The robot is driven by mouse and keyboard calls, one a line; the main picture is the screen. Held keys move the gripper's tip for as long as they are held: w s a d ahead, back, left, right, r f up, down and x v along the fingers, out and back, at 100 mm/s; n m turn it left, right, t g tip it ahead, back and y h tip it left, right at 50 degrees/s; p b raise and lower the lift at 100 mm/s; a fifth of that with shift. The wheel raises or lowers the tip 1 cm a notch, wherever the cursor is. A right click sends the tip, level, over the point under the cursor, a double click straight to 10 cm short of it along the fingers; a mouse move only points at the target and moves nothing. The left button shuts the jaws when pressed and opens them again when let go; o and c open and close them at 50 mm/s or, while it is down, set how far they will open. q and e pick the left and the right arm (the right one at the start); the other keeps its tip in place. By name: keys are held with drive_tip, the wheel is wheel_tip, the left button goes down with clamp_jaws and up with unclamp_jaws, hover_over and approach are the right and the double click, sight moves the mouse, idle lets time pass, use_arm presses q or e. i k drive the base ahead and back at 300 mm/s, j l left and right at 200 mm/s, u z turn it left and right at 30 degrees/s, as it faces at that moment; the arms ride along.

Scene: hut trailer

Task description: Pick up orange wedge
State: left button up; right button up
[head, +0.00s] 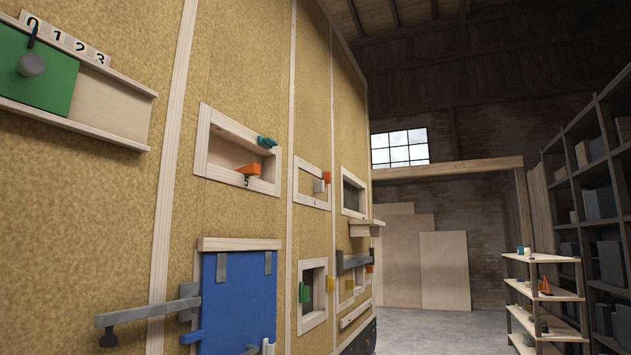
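An orange wedge-shaped piece (249,170) rests at the front lower edge of a framed wall niche, above a label reading 5. Other orange pieces show too: a small orange piece (327,177) at the niche labelled 4, and small upright orange pieces (556,292) on the shelf rack at the right. They are too small to tell their exact shape. Neither of my grippers is in view.
A green-blue piece (267,142) sits at the niche's upper right. Below are a blue door (238,300) and a grey bar (150,310) sticking out from the wall. The wooden shelf rack (541,259) stands at the right. Open concrete floor (430,330) lies between.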

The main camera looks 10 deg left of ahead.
sight(254, 168)
drive_tip(key=i+l+z, duration=0.15)
drive_tip(key=i+z, duration=0.2)
drive_tip(key=i, duration=1.1)
drive_tip(key=i+u, duration=0.45)
drive_tip(key=i+l+u, duration=0.25)
drive_tip(key=u, duration=0.25)
drive_tip(key=i, duration=0.05)
